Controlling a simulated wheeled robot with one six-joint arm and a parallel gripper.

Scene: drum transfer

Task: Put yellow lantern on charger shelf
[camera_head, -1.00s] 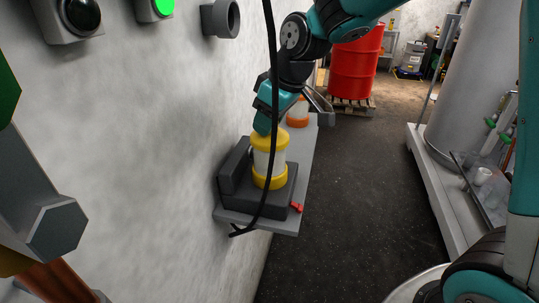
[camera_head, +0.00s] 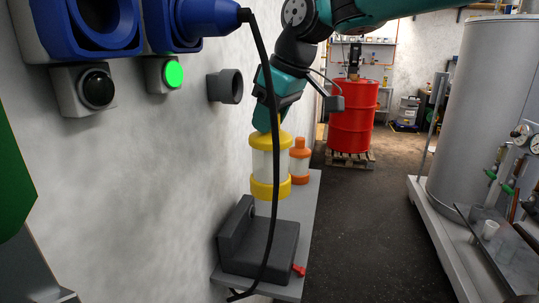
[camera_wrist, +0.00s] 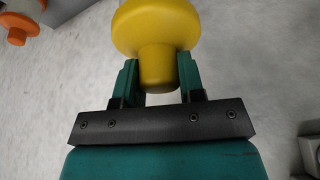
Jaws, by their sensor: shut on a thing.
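The yellow lantern (camera_head: 269,187), with yellow top and bottom and a pale clear middle, hangs upright in my gripper above the dark charger base. In the wrist view my gripper (camera_wrist: 158,80) is shut on the narrow neck of the lantern's yellow top (camera_wrist: 155,25). In the head view the fingertips are largely hidden by the arm and the black cable. The dark charger (camera_head: 262,248) sits empty on the grey wall shelf (camera_head: 308,205), below the lantern and apart from it.
An orange lantern (camera_head: 299,166) stands farther back on the shelf. A black cable (camera_head: 270,130) hangs in front of the lantern and charger from a blue plug (camera_head: 205,18). A small red part (camera_head: 299,270) sits at the charger's front right. A red drum (camera_head: 352,120) stands beyond.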

